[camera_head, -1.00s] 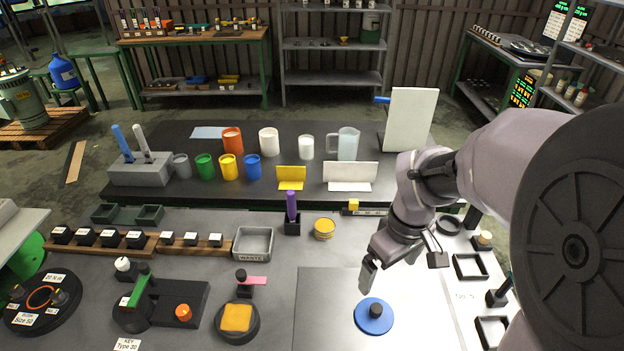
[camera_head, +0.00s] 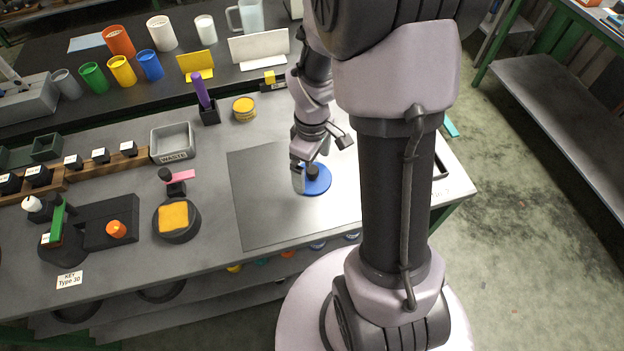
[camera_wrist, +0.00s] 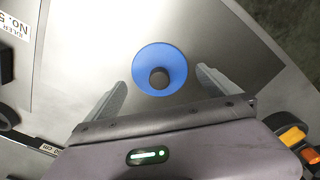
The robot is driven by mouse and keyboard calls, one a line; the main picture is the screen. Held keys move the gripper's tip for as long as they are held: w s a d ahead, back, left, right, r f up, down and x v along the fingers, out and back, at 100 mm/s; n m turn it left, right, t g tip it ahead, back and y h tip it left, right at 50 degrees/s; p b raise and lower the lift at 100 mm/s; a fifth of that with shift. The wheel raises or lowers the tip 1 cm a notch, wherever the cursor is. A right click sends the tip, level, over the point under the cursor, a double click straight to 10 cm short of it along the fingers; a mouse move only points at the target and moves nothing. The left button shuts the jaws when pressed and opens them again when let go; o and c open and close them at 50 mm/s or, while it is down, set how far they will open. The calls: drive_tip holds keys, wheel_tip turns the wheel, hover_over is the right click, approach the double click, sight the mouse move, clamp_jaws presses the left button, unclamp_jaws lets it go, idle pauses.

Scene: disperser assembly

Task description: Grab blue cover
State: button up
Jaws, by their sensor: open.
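The blue cover (camera_head: 317,181) is a flat blue disc with a dark round knob in its middle. In the wrist view the blue cover (camera_wrist: 160,70) sits ahead of and between the spread fingers. My gripper (camera_wrist: 162,88) is open and empty, with one finger on each side of the cover's width. In the head view my gripper (camera_head: 301,180) is low over the cover and hides part of its left side. I cannot tell its exact height above the knob.
A grey waste tray (camera_head: 171,144), a purple-handled tool (camera_head: 201,92) in a black holder and a stack of yellow discs (camera_head: 244,108) stand behind the plate. A dark dish with an orange-yellow pad (camera_head: 174,216) stands to the left. The plate around the cover is clear.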

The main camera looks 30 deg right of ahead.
sight(312, 169)
wheel_tip(312, 169, down, 3)
drive_tip(key=shift+f+b, duration=0.15)
drive_tip(key=shift+b, duration=0.35)
drive_tip(key=shift+c, duration=0.2)
drive_tip(key=shift+r, duration=0.2)
drive_tip(key=c, duration=1.5)
